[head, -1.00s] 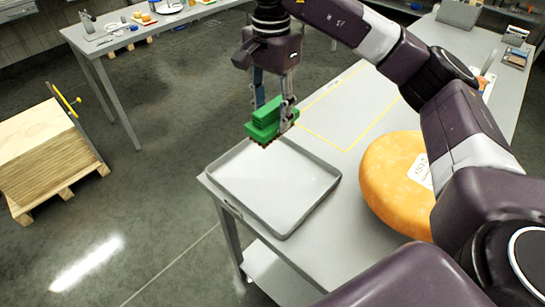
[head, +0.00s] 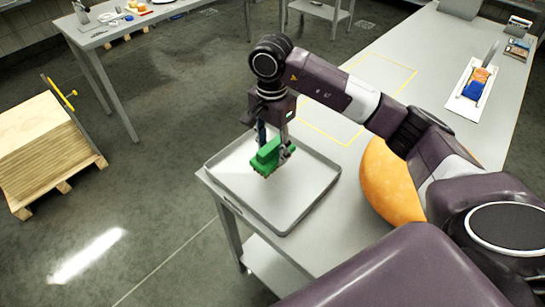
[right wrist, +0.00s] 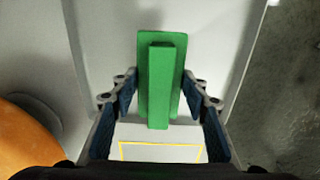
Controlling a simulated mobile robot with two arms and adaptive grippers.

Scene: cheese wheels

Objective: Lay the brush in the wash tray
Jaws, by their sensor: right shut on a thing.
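The green brush (head: 268,158) is held in my right gripper (head: 274,146), which is shut on it, over the grey wash tray (head: 302,217). In the right wrist view, the green brush (right wrist: 160,85) sits between the two fingers (right wrist: 158,98), with the pale tray floor (right wrist: 215,50) behind it. The brush is above or near the tray floor; I cannot tell whether it touches. The tray lies at the near left corner of the table. My left gripper is not in view.
An orange cheese wheel (head: 386,185) stands on the table (head: 335,235) right of the tray. A yellow outlined area (head: 385,72) lies beyond it. A white board with a blue and orange item (head: 474,86) is farther right. A stack of boards (head: 45,150) stands left on the floor.

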